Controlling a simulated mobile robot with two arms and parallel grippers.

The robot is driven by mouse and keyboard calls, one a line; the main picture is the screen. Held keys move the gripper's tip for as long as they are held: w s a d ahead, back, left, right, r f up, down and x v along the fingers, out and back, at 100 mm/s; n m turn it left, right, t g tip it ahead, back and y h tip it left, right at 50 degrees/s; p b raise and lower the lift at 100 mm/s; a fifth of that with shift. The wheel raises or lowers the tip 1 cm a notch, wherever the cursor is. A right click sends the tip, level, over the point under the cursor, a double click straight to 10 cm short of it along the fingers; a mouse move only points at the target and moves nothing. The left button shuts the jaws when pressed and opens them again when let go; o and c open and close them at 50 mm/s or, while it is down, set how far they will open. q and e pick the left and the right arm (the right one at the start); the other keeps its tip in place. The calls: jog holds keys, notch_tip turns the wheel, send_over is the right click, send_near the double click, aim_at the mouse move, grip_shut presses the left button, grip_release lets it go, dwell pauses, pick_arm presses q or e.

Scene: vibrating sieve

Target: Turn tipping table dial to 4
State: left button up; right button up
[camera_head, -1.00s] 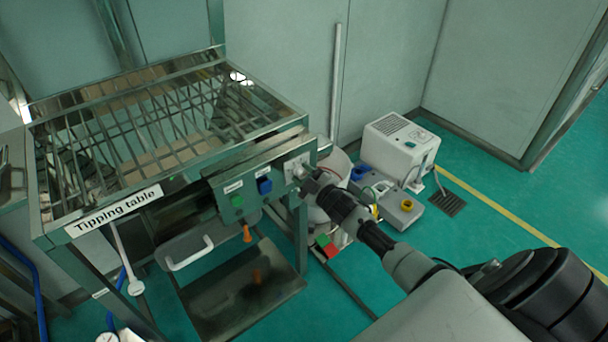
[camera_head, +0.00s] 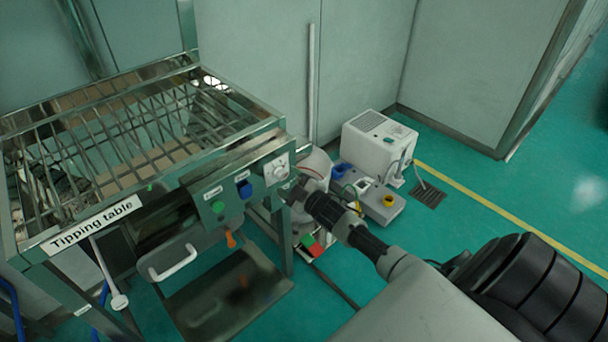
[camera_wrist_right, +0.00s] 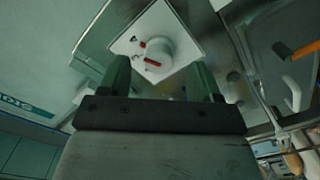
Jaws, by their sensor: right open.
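The tipping table (camera_head: 95,222) stands at the left in the head view. Its dial (camera_head: 277,170) is a white round knob on a white square plate at the right end of the front control panel. My right gripper (camera_head: 290,190) is just below and right of the dial in the head view. In the wrist view the right gripper (camera_wrist_right: 161,78) is open, its fingers apart on either side of the knob's near side, with no visible grip on it. My left gripper is not in view.
A green button (camera_head: 218,207) and a blue button (camera_head: 244,188) sit left of the dial. An orange handle (camera_head: 230,240) hangs below the panel. A white machine (camera_head: 376,143) stands on the floor behind my right arm. Green floor is open at the right.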

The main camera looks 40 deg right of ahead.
jog(key=s, duration=0.8)
jog(key=shift+s+d, duration=0.15)
jog(key=shift+d, duration=0.2)
jog(key=shift+f, duration=0.1)
jog(key=s+a+f+m+g+h+p, duration=0.1)
jog(key=s+f+m+g, duration=0.15)
jog(key=s+f, duration=0.4)
jog(key=s+a+f+m+g+p, duration=0.1)
jog(key=s+a+f+g, duration=0.15)
jog(key=f, duration=0.75)
jog(key=s+a+f+m+g+h+p, duration=0.1)
jog(key=s+f+m+g, duration=0.15)
jog(key=s+f, duration=0.45)
jog(key=s+a+f+g, duration=0.3)
jog(key=s+f, duration=0.1)
jog(key=s, duration=0.5)
jog(key=s+a+f+m+g+p, duration=0.1)
jog(key=s+a+f+g, duration=0.2)
jog(key=s, duration=0.5)
jog(key=s+a+f+g, duration=0.3)
jog(key=s+f, duration=0.3)
jog(key=s, duration=0.3)
jog(key=shift+s+a+p, duration=0.3)
jog(key=shift+s+a, duration=0.05)
jog(key=shift+a, duration=0.4)
jog(key=shift+g, duration=0.25)
